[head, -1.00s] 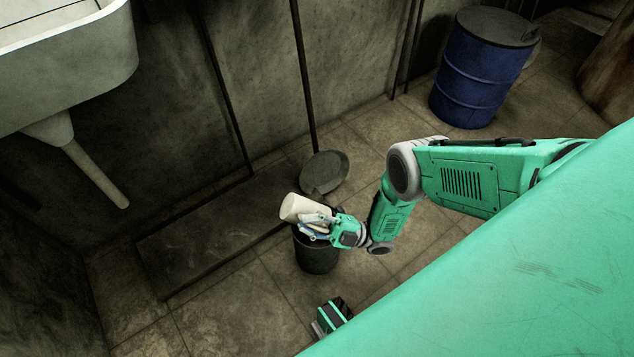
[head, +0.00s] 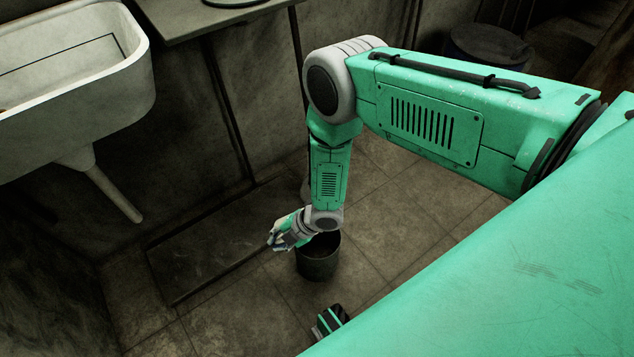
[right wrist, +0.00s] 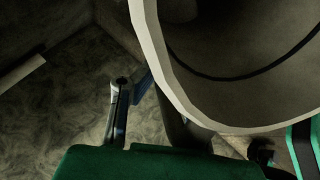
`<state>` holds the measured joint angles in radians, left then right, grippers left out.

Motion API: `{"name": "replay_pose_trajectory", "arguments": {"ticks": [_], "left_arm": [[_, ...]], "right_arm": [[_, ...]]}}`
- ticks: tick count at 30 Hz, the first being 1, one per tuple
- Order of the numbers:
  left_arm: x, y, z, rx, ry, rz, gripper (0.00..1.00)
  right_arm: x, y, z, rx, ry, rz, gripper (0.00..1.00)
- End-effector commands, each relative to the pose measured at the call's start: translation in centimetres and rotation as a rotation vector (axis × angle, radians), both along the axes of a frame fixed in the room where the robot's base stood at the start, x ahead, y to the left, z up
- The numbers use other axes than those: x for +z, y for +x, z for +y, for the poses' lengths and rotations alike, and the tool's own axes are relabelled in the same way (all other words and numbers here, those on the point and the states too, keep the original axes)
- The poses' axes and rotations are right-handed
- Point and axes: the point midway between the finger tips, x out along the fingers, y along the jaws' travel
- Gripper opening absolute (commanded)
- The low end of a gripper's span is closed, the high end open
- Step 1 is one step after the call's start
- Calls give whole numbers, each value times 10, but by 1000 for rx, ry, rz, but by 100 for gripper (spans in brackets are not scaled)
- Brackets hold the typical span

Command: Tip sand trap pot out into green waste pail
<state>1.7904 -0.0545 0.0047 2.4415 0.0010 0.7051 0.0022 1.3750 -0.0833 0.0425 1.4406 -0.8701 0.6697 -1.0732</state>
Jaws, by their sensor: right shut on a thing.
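My right gripper (head: 277,241) is at the left of the pail's rim, above the floor. It is shut on the pale sand trap pot, which the gripper and wrist almost wholly hide in the head view. In the right wrist view the pot (right wrist: 166,75) shows large, its wide mouth facing the camera and a dark line around its inner wall. I see no sand in the part shown. My left gripper is not in view.
A low dark slab (head: 205,245) lies left of the pail against the wall. A pale sink (head: 125,75) with a slanting pipe (head: 115,195) hangs at the left. A blue drum (head: 485,45) stands far right. Tiled floor (head: 395,205) is clear right of the pail.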

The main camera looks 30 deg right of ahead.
Motion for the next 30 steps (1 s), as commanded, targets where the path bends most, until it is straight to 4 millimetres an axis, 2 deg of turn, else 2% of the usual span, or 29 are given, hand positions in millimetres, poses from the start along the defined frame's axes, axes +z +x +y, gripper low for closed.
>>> {"name": "replay_pose_trajectory", "arguments": {"ticks": [6, 15, 30], "left_arm": [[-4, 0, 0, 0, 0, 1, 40], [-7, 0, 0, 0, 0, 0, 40], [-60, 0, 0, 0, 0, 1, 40]], "right_arm": [[-14, -2, -2, 0, -241, 147, 0], [-14, -2, -4, 0, -275, 173, 0], [7, -2, -4, 6, -599, 430, 0]]}}
